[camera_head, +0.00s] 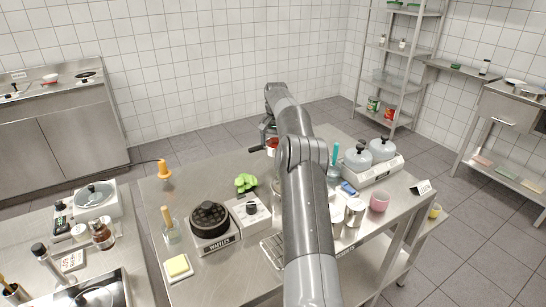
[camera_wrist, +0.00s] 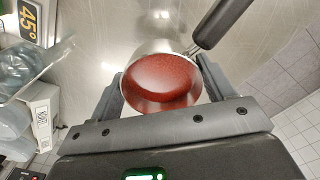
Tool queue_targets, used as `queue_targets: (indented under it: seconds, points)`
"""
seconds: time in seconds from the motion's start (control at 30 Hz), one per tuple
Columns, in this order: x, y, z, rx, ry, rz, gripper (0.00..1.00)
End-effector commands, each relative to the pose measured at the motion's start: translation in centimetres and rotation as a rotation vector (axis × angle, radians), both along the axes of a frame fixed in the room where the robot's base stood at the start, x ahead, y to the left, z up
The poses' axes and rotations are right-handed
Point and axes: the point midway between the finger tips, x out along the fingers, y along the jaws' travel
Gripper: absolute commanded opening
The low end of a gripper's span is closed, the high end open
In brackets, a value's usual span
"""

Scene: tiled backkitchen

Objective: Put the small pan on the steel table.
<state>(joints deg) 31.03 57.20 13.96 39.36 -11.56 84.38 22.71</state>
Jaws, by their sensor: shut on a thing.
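The small pan (camera_wrist: 160,75) is a steel pan with red contents and a dark handle pointing to the upper right in the wrist view. My gripper (camera_wrist: 163,88) is shut on it, one finger on each side of its body. In the head view the pan (camera_head: 271,147) shows as a small red spot beside my arm, near the far edge of the steel table (camera_head: 205,170). My gripper there (camera_head: 268,133) is partly hidden by the arm. Bare steel tabletop shows behind the pan in the wrist view. I cannot tell whether the pan touches it.
A double warmer with grey lids (camera_head: 372,165) stands right of my arm. A green thing (camera_head: 246,183), a black waffle iron (camera_head: 209,220) and an orange-handled tool (camera_head: 164,170) stand left. A pink cup (camera_head: 379,201) is near the right edge. The table's far left is mostly clear.

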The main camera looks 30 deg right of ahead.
Motion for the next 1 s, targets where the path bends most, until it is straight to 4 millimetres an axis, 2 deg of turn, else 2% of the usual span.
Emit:
queue_targets:
  seconds: [0.1, 0.27, 0.5, 0.9, 0.93, 1.0]
  points:
    - [0.9, 0.6, -0.6, -0.001, -0.001, -0.001, 0.43]
    - [1.1, 0.8, -1.3, -0.002, 0.001, -0.002, 0.43]
    - [1.1, 0.7, -4.5, -0.001, -0.001, -0.002, 0.43]
    - [1.1, 0.7, -5.1, -0.001, -0.001, -0.002, 0.43]
    - [1.1, 0.7, -5.1, -0.001, -0.001, -0.002, 0.78]
    - [1.1, 0.7, -5.1, -0.001, -0.001, -0.002, 0.83]
